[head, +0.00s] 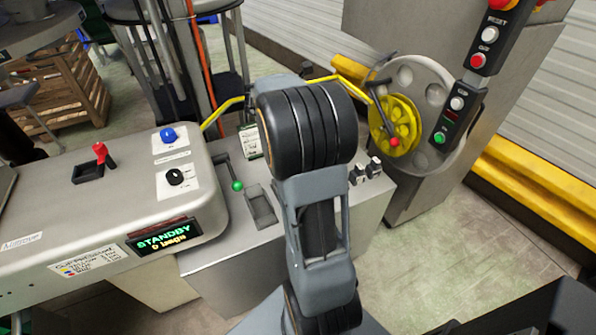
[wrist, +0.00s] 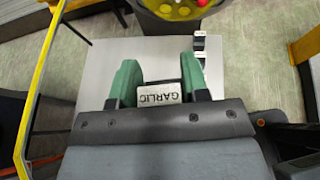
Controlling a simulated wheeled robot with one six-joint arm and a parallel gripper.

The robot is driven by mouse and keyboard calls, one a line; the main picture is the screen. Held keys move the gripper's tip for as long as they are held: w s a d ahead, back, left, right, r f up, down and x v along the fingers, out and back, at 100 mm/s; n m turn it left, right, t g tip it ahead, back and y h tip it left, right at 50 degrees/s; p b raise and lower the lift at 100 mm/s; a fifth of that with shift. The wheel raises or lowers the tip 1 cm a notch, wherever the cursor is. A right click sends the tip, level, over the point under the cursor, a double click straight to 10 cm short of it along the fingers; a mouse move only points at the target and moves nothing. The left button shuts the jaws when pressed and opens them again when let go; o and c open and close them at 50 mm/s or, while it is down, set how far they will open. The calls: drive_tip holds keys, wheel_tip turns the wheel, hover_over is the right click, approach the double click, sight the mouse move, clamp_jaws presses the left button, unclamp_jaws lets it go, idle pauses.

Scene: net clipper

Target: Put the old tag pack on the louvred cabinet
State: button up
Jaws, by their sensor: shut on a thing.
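My gripper (wrist: 158,85) shows in the wrist view with its two green fingers shut on a small pale pack (wrist: 159,93). The pack bears dark lettering, upside down, that reads GARLIC. Its lower part is hidden by the gripper body. The pack is over or in front of a grey flat-topped surface; its height above that cannot be told. In the head view my arm hides most of the gripper area; a small pale labelled item (head: 250,140) with green at its edge shows left of the arm. No louvres are clear on the grey cabinet (head: 225,262).
A machine with a STANDBY display (head: 163,236) stands at left. A green-knobbed lever (head: 237,185) and small switches (head: 366,171) rise from the grey top. A yellow wheel (head: 396,125) and a control post (head: 470,85) stand at right. Yellow rails are near the arm.

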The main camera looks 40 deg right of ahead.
drive_tip(key=w+a+f+n+t+b, duration=0.1)
drive_tip(key=w+a+f+t+b, duration=0.2)
drive_tip(key=f, duration=0.4)
drive_tip(key=w+a+f+n+b, duration=0.2)
drive_tip(key=w+a+f+b, duration=0.2)
drive_tip(key=a+f+b, duration=0.25)
drive_tip(key=shift+w+d+f+b, duration=0.5)
drive_tip(key=shift+w+d+f, duration=0.1)
drive_tip(key=shift+d+f, duration=1.7)
drive_tip(key=shift+w+d+f+b, duration=0.45)
drive_tip(key=shift+w+d+f, duration=0.15)
drive_tip(key=shift+d+f, duration=1.6)
drive_tip(key=shift+w+d+f+b, duration=0.5)
drive_tip(key=shift+w+d+f, duration=0.1)
drive_tip(key=shift+d+f, duration=1.7)
drive_tip(key=shift+a+f, duration=0.1)
drive_tip(key=shift+a, duration=0.05)
drive_tip(key=shift+f, duration=0.15)
drive_tip(key=o, duration=1)
drive_tip(key=shift+c, duration=0.2)
